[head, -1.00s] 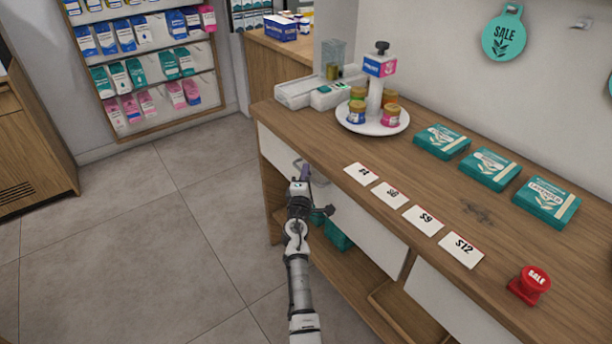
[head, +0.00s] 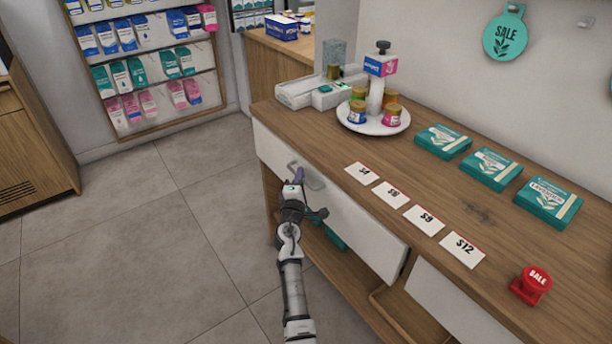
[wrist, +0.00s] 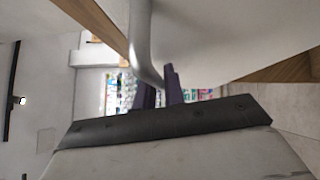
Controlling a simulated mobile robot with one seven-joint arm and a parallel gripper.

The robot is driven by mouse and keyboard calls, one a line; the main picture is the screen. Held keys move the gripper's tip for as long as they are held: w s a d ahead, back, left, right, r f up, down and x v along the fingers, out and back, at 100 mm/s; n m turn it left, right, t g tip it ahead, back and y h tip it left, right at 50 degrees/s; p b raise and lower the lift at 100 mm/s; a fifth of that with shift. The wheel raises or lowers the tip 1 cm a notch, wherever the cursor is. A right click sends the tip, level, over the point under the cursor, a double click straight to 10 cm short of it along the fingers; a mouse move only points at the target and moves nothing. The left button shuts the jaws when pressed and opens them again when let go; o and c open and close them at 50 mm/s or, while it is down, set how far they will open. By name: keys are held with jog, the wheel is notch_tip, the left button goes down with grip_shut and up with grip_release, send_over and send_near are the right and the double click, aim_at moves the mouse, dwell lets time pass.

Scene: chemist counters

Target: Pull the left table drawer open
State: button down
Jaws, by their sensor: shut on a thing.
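The left table drawer (head: 345,218) has a white front under the wooden counter and stands slightly proud of the counter frame. Its grey metal handle (head: 314,181) is near the left part of the front. My gripper (head: 299,175) is at the handle's left side, its dark purple fingers shut on it. In the wrist view, the handle (wrist: 141,35) runs down between the fingers of my gripper (wrist: 160,88), with the pale drawer front (wrist: 230,40) beside it. The drawer's inside is hidden under the countertop.
The counter (head: 330,150) carries price cards (head: 408,206), teal boxes (head: 490,168), a round stand (head: 374,122) and a red sale button (head: 531,284). A second white drawer (head: 450,305) is to the right. An open shelf (head: 350,275) lies below. Floor (head: 150,240) to the left is clear.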

jog(key=s+a+b, duration=0.2)
jog(key=s+a, duration=0.5)
jog(key=a, duration=0.3)
jog(key=s+a+b, duration=0.2)
jog(key=s+a, duration=0.5)
jog(key=a, duration=0.3)
jog(key=shift+s+a+b, duration=0.15)
jog(key=shift+s+b, duration=0.25)
jog(key=c, duration=1.8)
grip_release()
jog(key=shift+o, duration=0.2)
jog(key=s+a+f+b, duration=0.2)
jog(key=s+b, duration=0.1)
jog(key=s, duration=1)
jog(key=shift+s, duration=0.25)
jog(key=shift+a+r, duration=0.1)
jog(key=shift+r, duration=0.05)
